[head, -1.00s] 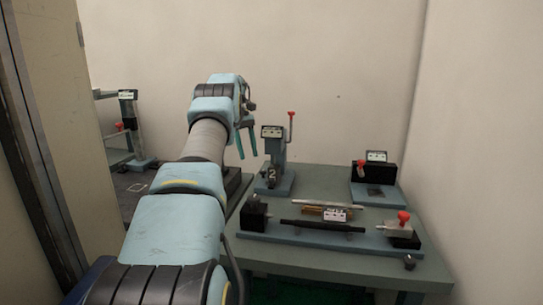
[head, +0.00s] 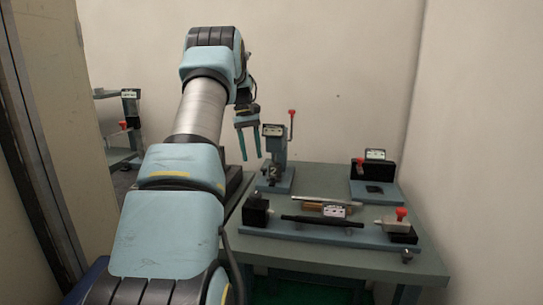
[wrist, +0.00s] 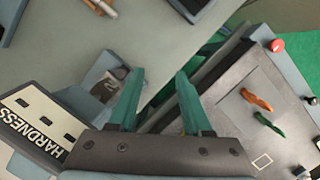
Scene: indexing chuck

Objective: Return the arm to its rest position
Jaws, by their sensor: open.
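My gripper (head: 249,145) is in the air above the left back part of the table, pointing down, left of the upright tester with the red-knobbed lever (head: 275,158). Its two teal fingers are apart with nothing between them. In the wrist view the open fingers (wrist: 155,100) show above the table surface, with the tester's HARDNESS label (wrist: 38,122) close at the left. My arm is raised and bent, reaching up from the lower left of the head view.
The grey-green table (head: 330,178) holds a long fixture with a dark bar (head: 322,221) and a red-knobbed black block device (head: 374,171). In the wrist view, a grey panel with orange and green pieces (wrist: 262,105) lies right of the fingers. Walls stand behind and right.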

